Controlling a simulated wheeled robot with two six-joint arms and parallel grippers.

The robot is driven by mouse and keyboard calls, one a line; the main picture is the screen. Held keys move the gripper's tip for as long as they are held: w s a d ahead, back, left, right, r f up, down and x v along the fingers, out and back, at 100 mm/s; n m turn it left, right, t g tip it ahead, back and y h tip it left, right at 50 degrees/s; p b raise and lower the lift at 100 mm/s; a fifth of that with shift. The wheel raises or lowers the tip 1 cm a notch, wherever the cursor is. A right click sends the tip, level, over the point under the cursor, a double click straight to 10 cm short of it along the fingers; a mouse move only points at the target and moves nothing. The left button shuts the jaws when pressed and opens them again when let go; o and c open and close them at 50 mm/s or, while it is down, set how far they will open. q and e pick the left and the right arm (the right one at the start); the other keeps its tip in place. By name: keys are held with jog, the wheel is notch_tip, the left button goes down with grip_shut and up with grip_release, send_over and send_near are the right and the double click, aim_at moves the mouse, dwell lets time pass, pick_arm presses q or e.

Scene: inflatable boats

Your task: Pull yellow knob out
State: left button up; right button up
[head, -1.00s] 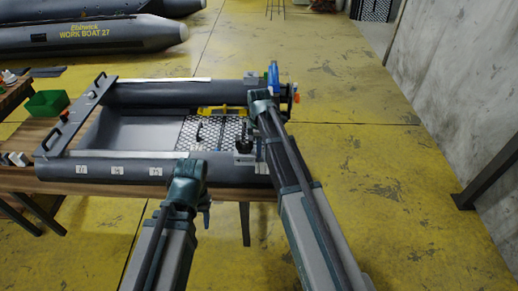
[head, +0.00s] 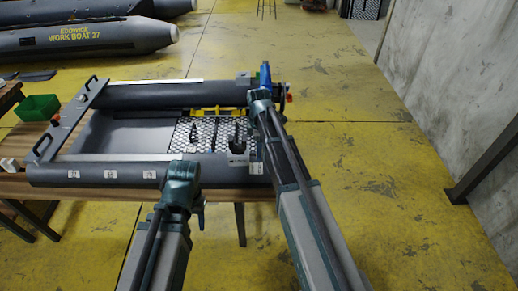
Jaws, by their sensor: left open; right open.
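A grey inflatable boat model (head: 120,172) lies on the wooden table. A yellow part (head: 206,112) shows inside it along the far tube; I cannot tell whether it is the yellow knob. A small orange-red piece (head: 289,98) sticks out at the boat's right end, near a blue part (head: 265,75). My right gripper (head: 261,98) is over the boat's right end, near the blue part; its fingers are hard to make out. My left gripper (head: 196,203) is low in front of the near tube, apart from it, and holds nothing visible. Both are open.
A perforated plate (head: 208,136) lies inside the boat. A green bin (head: 38,107) stands at the left. Yellow floor is clear right of the table.

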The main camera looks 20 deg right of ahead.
pick_arm(q)
notch_tip(320, 180, up, 14)
jog(key=p, duration=1.3)
jog(key=shift+f, duration=0.15)
pick_arm(e)
notch_tip(320, 180, up, 14)
jog(key=shift+f, duration=0.15)
